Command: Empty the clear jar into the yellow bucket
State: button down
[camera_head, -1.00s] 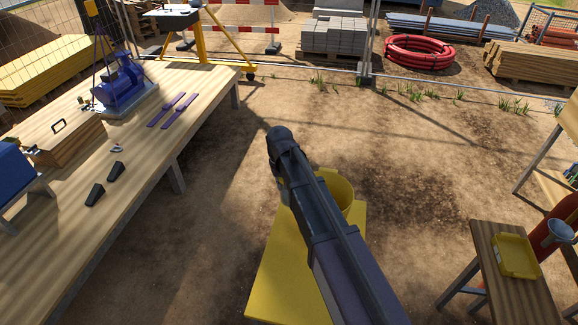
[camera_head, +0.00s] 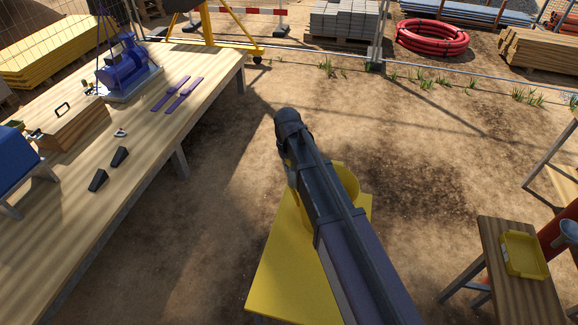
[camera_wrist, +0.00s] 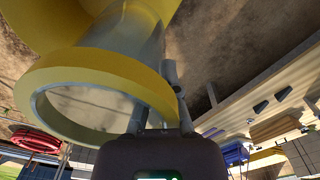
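The yellow bucket (camera_head: 347,186) stands on a yellow stand (camera_head: 285,270), partly hidden behind my arm in the head view. In the wrist view, which is upside down, a yellow wall that looks like the bucket (camera_wrist: 35,22) fills the upper left. The clear jar (camera_wrist: 128,28), with a thick yellow ring at its near end, shows there and overlaps the bucket; it is tilted. My gripper (camera_wrist: 158,98) has its fingers at the ring's edge and appears shut on the jar. The head view hides the jar and fingers. I cannot make out any contents.
A long wooden table (camera_head: 60,225) on the left bears a blue pump (camera_head: 122,65), a wooden box (camera_head: 75,125), purple strips and black wedges. A small wooden table (camera_head: 497,265) on the right holds a yellow tray (camera_head: 524,253). Bare dirt lies between.

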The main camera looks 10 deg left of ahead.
jog(key=shift+w+d+g+y+b, duration=0.2)
jog(key=shift+w+d+g+y, duration=0.1)
jog(key=shift+d+y, duration=0.3)
jog(key=shift+w+d+g+y+b, duration=0.2)
jog(key=shift+w+d+g+y, duration=0.1)
jog(key=shift+d+y, duration=0.3)
jog(key=shift+w+d+g+y+b, duration=0.2)
jog(key=shift+w+d+g+y, duration=0.1)
jog(key=shift+d+y, duration=0.3)
jog(key=shift+a+r+g+y, duration=0.1)
jog(key=shift+r+g+y, duration=0.7)
jog(key=shift+r+y, duration=0.6)
jog(key=shift+f, duration=0.15)
jog(key=shift+w+d+r+g+y+b, duration=0.15)
jog(key=shift+r+g+y+b, duration=0.1)
jog(key=shift+r+y, duration=0.25)
jog(key=shift+d+r+g+y+b, duration=0.1)
jog(key=shift+r+g+y+b, duration=0.2)
jog(key=shift+y, duration=0.35)
jog(key=shift+w+d+r+g+y+b, duration=0.15)
jog(key=shift+r+g+y, duration=0.1)
jog(key=shift+r+y, duration=0.25)
jog(key=shift+s, duration=0.1)
